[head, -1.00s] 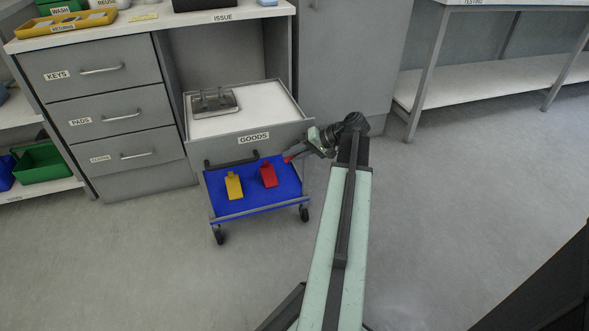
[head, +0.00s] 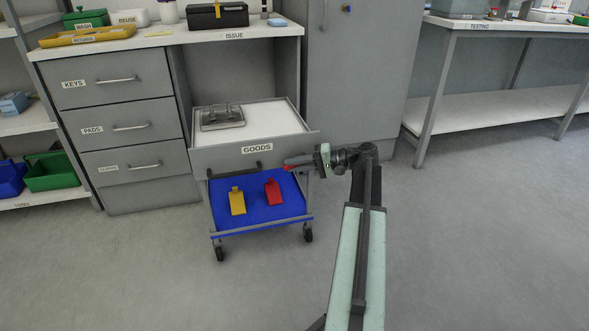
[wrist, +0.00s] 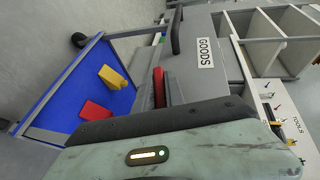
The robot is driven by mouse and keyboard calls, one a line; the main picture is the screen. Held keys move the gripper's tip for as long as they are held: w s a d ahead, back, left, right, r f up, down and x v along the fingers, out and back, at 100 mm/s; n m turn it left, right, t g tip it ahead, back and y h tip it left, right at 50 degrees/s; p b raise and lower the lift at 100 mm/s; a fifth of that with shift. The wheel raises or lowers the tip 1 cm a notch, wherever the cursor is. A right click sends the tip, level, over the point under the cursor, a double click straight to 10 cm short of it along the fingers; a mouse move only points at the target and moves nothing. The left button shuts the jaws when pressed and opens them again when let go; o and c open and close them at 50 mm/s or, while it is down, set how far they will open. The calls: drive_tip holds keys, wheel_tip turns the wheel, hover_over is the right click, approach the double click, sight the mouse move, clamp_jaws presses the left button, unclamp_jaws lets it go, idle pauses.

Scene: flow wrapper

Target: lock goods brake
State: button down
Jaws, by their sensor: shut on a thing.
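A yellow wedge-shaped piece (head: 237,202) and a red one (head: 273,192) are on the deck. My gripper (head: 289,166) is at the right end of the drawer front, above the trolley's right side. It is shut on a narrow red piece (wrist: 158,86) between its fingers. I cannot tell whether that piece is attached to anything.
A dark handle (head: 235,171) juts from the drawer front. A grey cabinet (head: 355,70) is at the right, with the TESTING bench (head: 495,120) beyond. The floor (head: 470,240) on the right is clear.

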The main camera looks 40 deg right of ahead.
drive_tip(key=shift+w+d, duration=0.1)
drive_tip(key=shift+d, duration=0.1)
drive_tip(key=c, duration=1.6)
unclamp_jaws()
drive_tip(key=shift+o, duration=1)
drive_tip(key=shift+a, duration=0.15)
drive_tip(key=p+v, duration=0.1)
drive_tip(key=v, duration=0.6)
drive_tip(key=shift+s+d+p, duration=0.2)
drive_tip(key=shift+s+p, duration=0.15)
drive_tip(key=shift+p, duration=0.05)
